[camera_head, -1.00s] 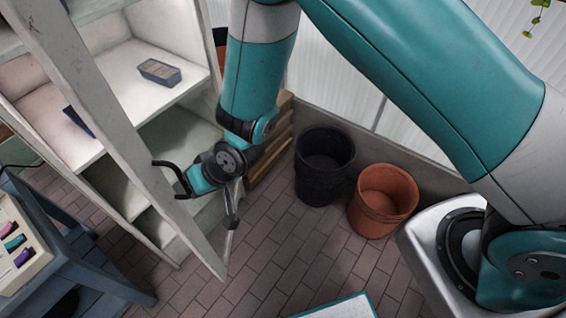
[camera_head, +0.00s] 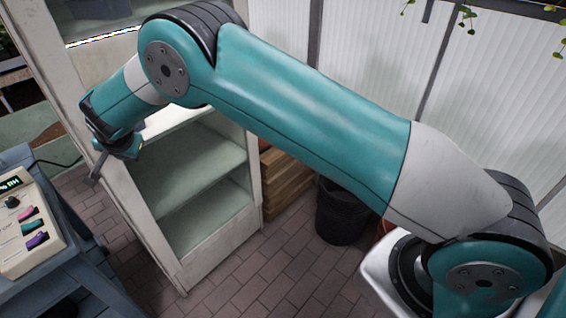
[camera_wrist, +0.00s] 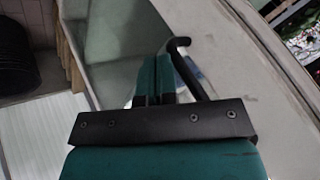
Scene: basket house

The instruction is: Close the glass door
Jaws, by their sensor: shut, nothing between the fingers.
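The glass door (camera_head: 169,243) is a tall white frame around a greenish pane on the white cabinet. In the head view its pane lies over the shelves, and the frame looks close to the cabinet front; I cannot tell whether a gap is left. The black bar handle (camera_wrist: 186,68) shows in the wrist view beside the white door frame (camera_wrist: 236,72). My gripper (camera_wrist: 153,70) has its teal fingers together and empty, just left of the handle. I cannot tell whether they touch the door. In the head view my wrist is at the door's left side, and the fingertips are not clear.
A blue table (camera_head: 85,275) with a cream device (camera_head: 28,238) stands at the left, near my wrist. A black bucket (camera_head: 338,215) and wooden crates (camera_head: 285,185) stand right of the cabinet. The brick floor (camera_head: 265,285) in front is clear.

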